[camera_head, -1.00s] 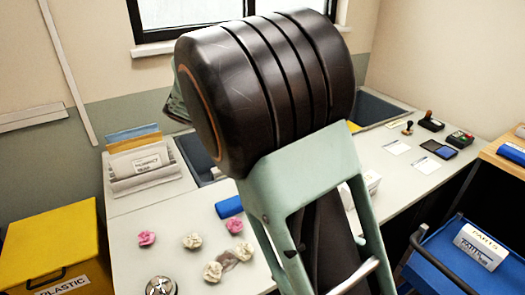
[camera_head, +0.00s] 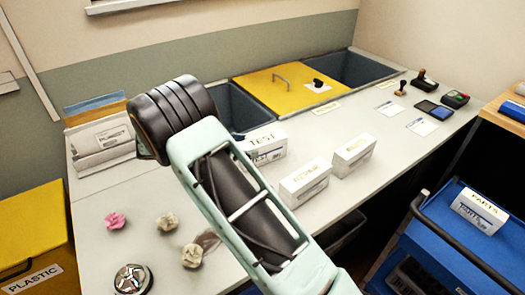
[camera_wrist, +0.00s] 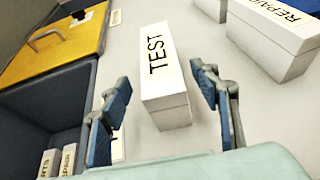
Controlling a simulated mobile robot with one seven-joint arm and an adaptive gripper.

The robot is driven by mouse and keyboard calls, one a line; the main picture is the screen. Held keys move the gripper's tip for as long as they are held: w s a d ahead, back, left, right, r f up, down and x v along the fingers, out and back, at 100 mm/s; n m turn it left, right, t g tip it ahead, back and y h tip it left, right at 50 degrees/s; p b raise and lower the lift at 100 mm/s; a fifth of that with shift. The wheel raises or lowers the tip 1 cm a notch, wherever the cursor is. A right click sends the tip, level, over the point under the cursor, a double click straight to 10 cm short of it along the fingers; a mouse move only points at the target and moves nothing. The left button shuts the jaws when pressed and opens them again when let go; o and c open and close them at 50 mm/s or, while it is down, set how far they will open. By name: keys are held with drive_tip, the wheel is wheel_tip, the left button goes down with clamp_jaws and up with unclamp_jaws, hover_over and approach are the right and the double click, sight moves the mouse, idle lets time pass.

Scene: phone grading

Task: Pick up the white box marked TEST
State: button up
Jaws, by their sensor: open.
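The white box marked TEST (camera_head: 262,148) stands on the grey worktop, in front of the sunken bins and partly hidden by my arm. In the wrist view the TEST box (camera_wrist: 167,108) is in the middle, its lettered top facing up. My gripper (camera_wrist: 163,88) is open, with one blue-padded finger on each side of the near end of the box. Gaps show between both fingers and the box, so it is not held. In the head view my fingers are hidden behind my arm.
Two more white boxes (camera_head: 305,182) (camera_head: 354,155) stand to the right; the wrist view shows one marked REPAIR (camera_wrist: 270,42). A yellow lid (camera_head: 288,88) lies between dark bins. Crumpled pink and pale pieces (camera_head: 115,221) lie at left. A blue cart (camera_head: 450,245) stands at right.

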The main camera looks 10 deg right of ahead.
sight(263, 145)
drive_tip(key=x, duration=0.7)
drive_tip(key=shift+d+r+b, duration=0.15)
drive_tip(key=shift+b, duration=0.2)
drive_tip(key=shift+c, duration=0.6)
drive_tip(key=c, duration=1.3)
drive_tip(key=shift+r, duration=0.1)
drive_tip(key=shift+c, duration=0.5)
